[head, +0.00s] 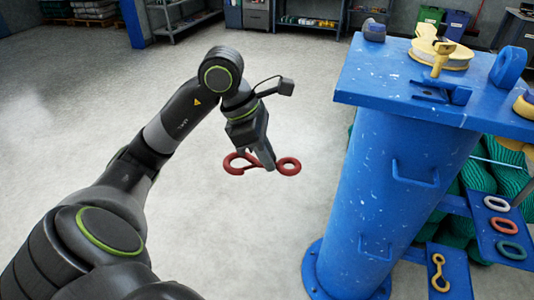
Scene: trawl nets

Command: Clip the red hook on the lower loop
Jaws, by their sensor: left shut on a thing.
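My left gripper (262,162) is shut on the red hook (240,169) near its middle. It holds the hook in the air, left of the blue post (398,140) and apart from it. The hook lies roughly level, with its open hook end to the left and its round eye to the right. Two blue loops stick out of the post's side: an upper loop (415,182) and a lower loop (375,253). Nothing visible hangs on either loop. My right gripper is not in view.
The post's blue top plate (385,78) carries yellow and blue fittings. Blue side plates hold a yellow hook (438,272) and white, red and teal rings (504,226). Green netting (478,180) lies behind the post. The floor between hook and post is clear.

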